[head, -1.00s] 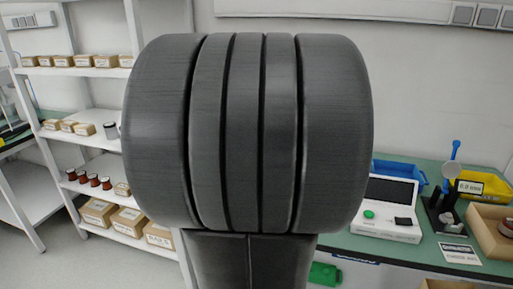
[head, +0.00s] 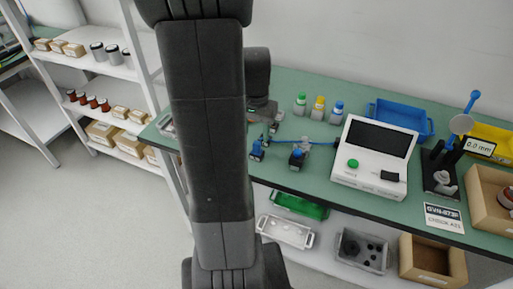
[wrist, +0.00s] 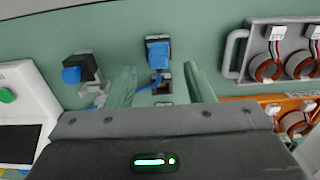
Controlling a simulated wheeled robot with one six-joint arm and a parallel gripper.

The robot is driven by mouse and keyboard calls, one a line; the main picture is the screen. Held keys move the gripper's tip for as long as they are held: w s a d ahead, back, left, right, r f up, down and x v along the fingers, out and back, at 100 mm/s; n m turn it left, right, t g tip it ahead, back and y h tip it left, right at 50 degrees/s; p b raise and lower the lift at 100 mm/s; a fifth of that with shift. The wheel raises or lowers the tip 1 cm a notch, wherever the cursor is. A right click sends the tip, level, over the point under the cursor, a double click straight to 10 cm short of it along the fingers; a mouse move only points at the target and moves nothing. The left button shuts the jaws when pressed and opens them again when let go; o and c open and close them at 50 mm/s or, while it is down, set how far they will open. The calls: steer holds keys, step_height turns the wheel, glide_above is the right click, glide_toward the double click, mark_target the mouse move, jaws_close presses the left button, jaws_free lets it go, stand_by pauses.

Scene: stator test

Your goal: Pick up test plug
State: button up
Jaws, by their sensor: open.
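A small upright blue-bodied piece (wrist: 158,52), which looks like the test plug, sits on the green bench with a blue cable near its base. It also shows in the head view (head: 257,150). In the wrist view my gripper (wrist: 160,72) is open, with green-tinted fingertips either side of the line to this piece. They look apart from it, and nothing is held. In the head view my gripper is only partly visible behind my arm. A second dark piece with a blue knob (wrist: 76,70) stands to the left in the wrist view.
A white tester (head: 375,152) with a dark screen stands right of the blue pieces. Several small bottles (head: 318,106) and a blue bin (head: 400,118) are behind. A grey tray (wrist: 236,58) and an orange tray (wrist: 268,104) with copper coils lie right in the wrist view.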

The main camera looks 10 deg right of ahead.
mark_target(257, 142)
steer(key=shift+w+d+f, duration=0.1)
steer(key=shift+f, duration=1.4)
steer(key=shift+d+f, duration=0.1)
steer(key=shift+f, duration=1.4)
steer(key=shift+c, duration=0.5)
jaws_close()
